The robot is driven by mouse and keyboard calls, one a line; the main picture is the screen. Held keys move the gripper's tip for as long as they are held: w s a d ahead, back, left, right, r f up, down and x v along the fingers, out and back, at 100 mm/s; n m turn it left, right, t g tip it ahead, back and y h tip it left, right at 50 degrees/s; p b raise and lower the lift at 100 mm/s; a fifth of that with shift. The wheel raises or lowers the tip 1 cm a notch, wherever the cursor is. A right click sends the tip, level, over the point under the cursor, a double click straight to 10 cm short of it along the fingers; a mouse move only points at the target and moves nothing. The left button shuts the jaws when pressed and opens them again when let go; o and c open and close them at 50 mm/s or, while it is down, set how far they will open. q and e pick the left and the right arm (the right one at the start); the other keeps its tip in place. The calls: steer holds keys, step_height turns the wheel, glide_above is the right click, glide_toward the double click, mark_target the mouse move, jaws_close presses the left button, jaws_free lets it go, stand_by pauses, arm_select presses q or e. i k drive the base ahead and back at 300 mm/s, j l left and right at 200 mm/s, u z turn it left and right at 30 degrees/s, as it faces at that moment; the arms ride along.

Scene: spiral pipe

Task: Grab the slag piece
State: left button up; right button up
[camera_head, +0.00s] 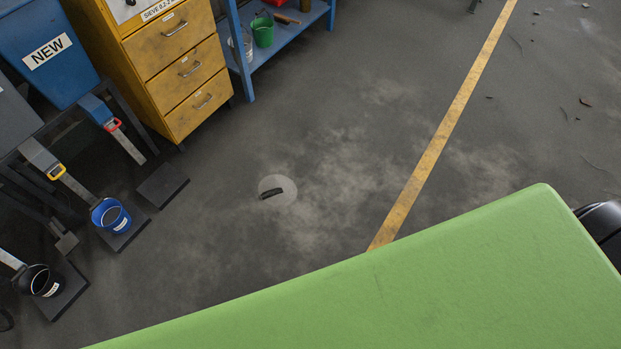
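A small dark elongated piece (271,194), which looks like the slag piece, lies on the grey floor near the middle of the head view. A pale round patch (284,190) surrounds it on the floor. Neither my left nor my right gripper shows in this view, so nothing is seen near the piece.
A yellow drawer cabinet (177,62), a blue shelf (284,32) and a blue bin (45,45) stand at the upper left. A blue bucket (111,217) and black bucket (41,281) stand at left. A yellow line (443,130) crosses clear floor. A green surface (440,290) fills the front.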

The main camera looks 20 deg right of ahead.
mark_target(277, 191)
steer(key=z, duration=0.2)
steer(key=i+l+u, duration=0.15)
steer(key=l, duration=0.2)
steer(key=i+l+u, duration=0.15)
steer(key=l, duration=0.2)
steer(key=i+l+u, duration=0.15)
steer(key=l, duration=0.25)
